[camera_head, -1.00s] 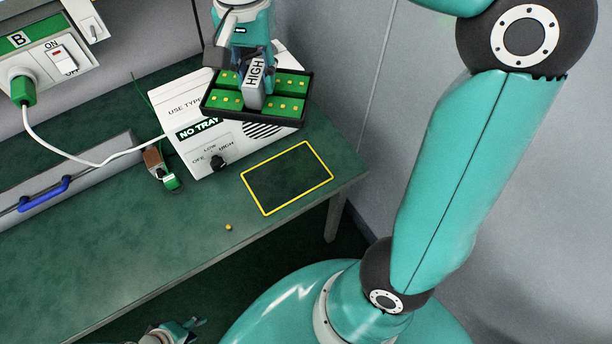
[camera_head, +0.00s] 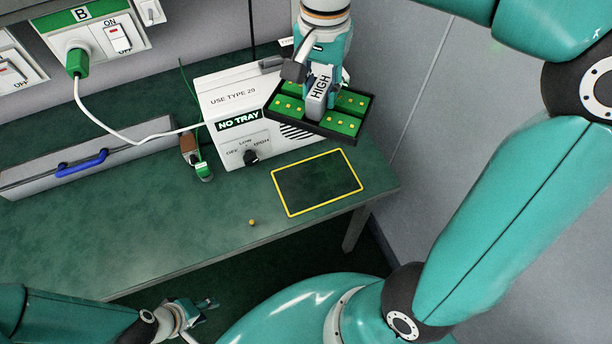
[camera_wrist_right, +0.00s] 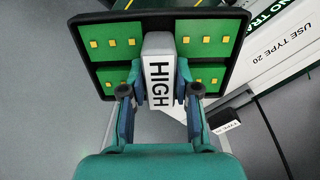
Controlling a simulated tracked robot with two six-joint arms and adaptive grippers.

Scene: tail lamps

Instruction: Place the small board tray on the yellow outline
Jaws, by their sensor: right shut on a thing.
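The small board tray (camera_head: 358,104) is black-edged with green boards and yellow squares. It hangs in the air in front of the white machine's upper right part, above the yellow outline in the head view. My right gripper (camera_head: 317,104) is shut on the tray's pale centre handle marked HIGH, which also shows in the right wrist view (camera_wrist_right: 159,75). The yellow outline (camera_head: 280,191) is an empty rectangle on the green bench near its right end. My left gripper (camera_head: 205,306) is low at the bottom left, beyond the bench's front edge; its finger opening is unclear.
The white machine (camera_head: 228,100) marked NO TRAY, with a dial (camera_head: 250,157), stands behind the outline. A small green-and-brown part (camera_head: 200,168) and a tiny yellow ball (camera_head: 252,222) lie on the bench. A white cable (camera_head: 110,130) runs to the machine.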

